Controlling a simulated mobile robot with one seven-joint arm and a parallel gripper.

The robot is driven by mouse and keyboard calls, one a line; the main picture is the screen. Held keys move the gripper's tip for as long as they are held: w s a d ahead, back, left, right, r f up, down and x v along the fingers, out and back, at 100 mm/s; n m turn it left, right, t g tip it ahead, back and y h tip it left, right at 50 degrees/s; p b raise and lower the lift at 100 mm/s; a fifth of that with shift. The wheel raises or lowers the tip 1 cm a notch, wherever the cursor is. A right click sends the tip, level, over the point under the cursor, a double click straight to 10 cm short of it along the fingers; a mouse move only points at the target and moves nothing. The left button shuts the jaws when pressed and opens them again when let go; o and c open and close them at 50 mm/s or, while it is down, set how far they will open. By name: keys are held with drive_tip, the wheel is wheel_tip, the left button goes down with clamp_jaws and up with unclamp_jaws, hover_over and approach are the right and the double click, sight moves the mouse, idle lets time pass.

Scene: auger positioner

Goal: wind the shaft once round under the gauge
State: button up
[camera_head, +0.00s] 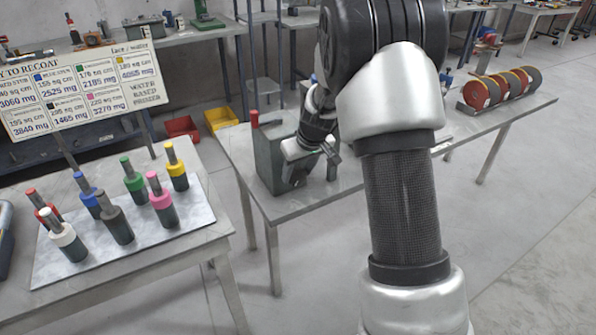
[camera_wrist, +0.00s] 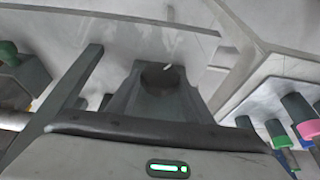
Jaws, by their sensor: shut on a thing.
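A grey-green box-shaped unit (camera_head: 268,160) stands on the middle bench, with a red-topped post (camera_head: 254,119) at its left. My gripper (camera_head: 298,178) is at the near right side of this unit, partly hidden by its own body and my arm. In the wrist view my gripper (camera_wrist: 163,92) is shut on a dark round handle (camera_wrist: 160,78), whose end shows between the fingers. A straight grey bar (camera_wrist: 72,88) runs slantwise beside the fingers at left. I cannot make out the gauge or its reading, and the shaft is hidden.
The near left table holds a pale board (camera_head: 80,262) with several colour-topped cylinders. A price-like sign (camera_head: 85,88) stands behind it. Red (camera_head: 183,127) and yellow (camera_head: 221,119) bins lie beyond. Red-faced rolls (camera_head: 480,92) sit at the bench's far right. Floor between the tables is clear.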

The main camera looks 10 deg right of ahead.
drive_tip(key=shift+d, duration=0.1)
drive_tip(key=shift+w+d+f+y+b, duration=0.1)
drive_tip(key=shift+d+f+y+b, duration=0.15)
drive_tip(key=shift+y+b, duration=0.65)
drive_tip(key=shift+d+m+g+y+b, duration=0.25)
drive_tip(key=shift+m+g+y+b, duration=0.3)
drive_tip(key=shift+y+b, duration=0.35)
drive_tip(key=y, duration=0.3)
drive_tip(key=shift+w+d+f+m+g+y, duration=0.1)
drive_tip(key=shift+w+d+m+g+y, duration=0.05)
drive_tip(key=shift+d+m+g+y, duration=0.15)
drive_tip(key=shift+d+f+m+g+y+b, duration=0.15)
drive_tip(key=shift+m+g+y, duration=0.1)
drive_tip(key=shift+y, duration=0.75)
drive_tip(key=shift+a+f+m+g+y+b, duration=0.1)
drive_tip(key=shift+f+m+g+y+b, duration=0.1)
drive_tip(key=shift+y, duration=0.8)
drive_tip(key=o, duration=1)
